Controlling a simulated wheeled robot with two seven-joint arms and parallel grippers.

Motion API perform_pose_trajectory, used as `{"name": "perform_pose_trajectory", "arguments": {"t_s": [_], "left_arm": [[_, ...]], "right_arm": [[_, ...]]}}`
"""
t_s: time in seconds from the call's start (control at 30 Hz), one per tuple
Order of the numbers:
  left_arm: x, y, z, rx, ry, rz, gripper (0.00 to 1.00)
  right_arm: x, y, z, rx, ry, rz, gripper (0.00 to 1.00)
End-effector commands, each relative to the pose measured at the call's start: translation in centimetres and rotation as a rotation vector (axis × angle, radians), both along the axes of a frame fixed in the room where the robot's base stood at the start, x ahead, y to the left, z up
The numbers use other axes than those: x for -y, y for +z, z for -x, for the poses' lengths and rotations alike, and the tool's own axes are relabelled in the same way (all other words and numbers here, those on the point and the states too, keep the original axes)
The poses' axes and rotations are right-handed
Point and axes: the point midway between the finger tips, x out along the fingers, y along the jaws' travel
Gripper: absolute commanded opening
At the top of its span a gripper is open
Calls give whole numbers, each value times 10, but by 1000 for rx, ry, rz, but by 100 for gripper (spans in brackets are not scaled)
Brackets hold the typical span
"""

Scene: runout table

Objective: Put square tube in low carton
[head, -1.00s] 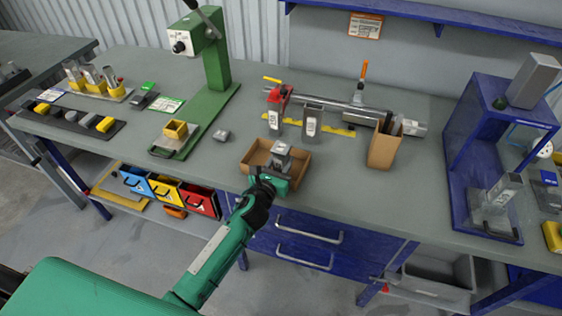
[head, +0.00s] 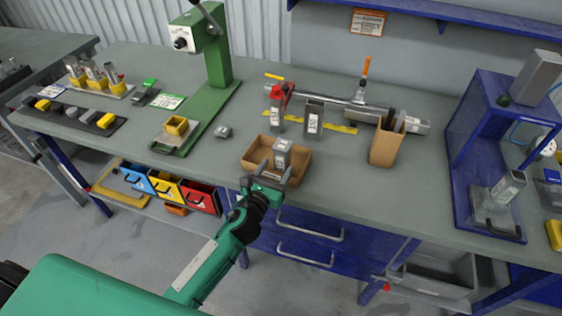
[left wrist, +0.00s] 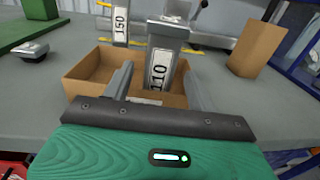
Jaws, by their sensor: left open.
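The low carton (head: 249,160) is a shallow open cardboard box near the table's front edge; it also shows in the left wrist view (left wrist: 85,72). A grey square tube (head: 282,153) with a white label stands upright in the carton. In the left wrist view the square tube (left wrist: 163,62) is labelled 110. My left gripper (head: 272,172) is open at the carton's front. In the left wrist view its fingers (left wrist: 158,88) are spread, with the tube standing beyond and between them. The tube's lower end is partly hidden. My right gripper is not in view.
Behind the carton stand two more labelled tubes (head: 314,118), a long round bar (head: 345,106) and a red clamp (head: 277,94). A tall cardboard box (head: 384,150) stands to the right. A green press (head: 216,75) and a small grey block (head: 222,132) are to the left.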

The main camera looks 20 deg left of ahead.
Motion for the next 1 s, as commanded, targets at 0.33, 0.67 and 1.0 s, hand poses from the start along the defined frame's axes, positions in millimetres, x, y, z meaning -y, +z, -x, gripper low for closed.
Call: {"name": "perform_pose_trajectory", "arguments": {"t_s": [0.33, 0.67, 1.0], "left_arm": [[-7, -1, 58, 0, -1, 2, 58], [-9, 1, 68, 1, 0, 1, 58], [-19, -85, 68, -193, 43, 257, 58]], "right_arm": [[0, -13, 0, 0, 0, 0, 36], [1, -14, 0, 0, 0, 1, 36], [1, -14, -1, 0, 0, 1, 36]]}}
